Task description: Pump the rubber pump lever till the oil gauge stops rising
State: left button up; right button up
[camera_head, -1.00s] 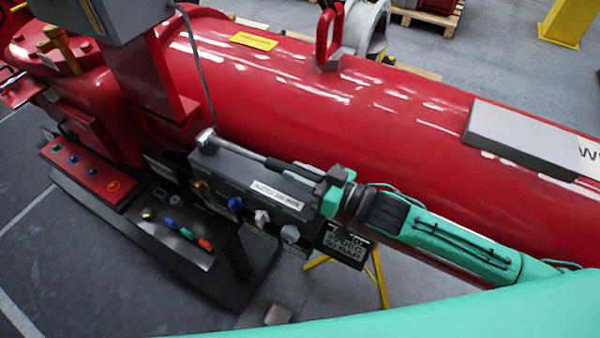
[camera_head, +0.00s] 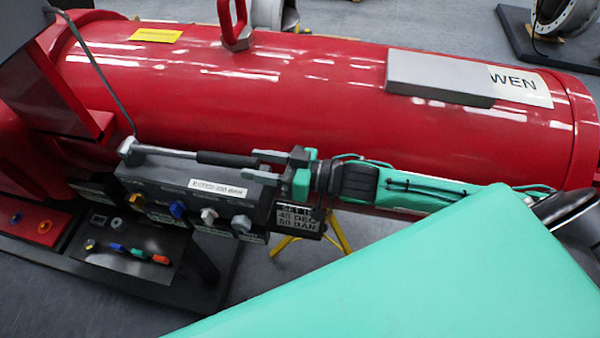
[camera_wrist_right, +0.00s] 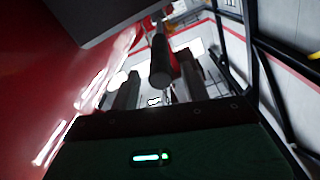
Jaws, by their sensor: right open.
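The pump lever (camera_head: 190,154) is a metal rod with a black rubber grip. It lies along the top of the dark pump box (camera_head: 232,189), its pivot end at the left. My right gripper (camera_head: 259,165) is open at the free end of the grip, one finger on each side. In the right wrist view the black grip end (camera_wrist_right: 161,68) points at the palm between the two grey fingers. I cannot tell whether a finger touches it. I cannot make out the oil gauge. My left gripper is not in view.
The large red cylinder (camera_head: 300,106) runs close behind the lever and my right arm. A grey box (camera_head: 440,78) sits on it. Colored knobs (camera_head: 178,209) line the pump box front, and a control panel (camera_head: 130,250) stands lower left. A yellow stand (camera_head: 340,232) is below.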

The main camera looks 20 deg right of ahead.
jog(key=b+v, duration=0.2)
jog(key=v, duration=0.6)
jog(key=shift+s+d, duration=0.1)
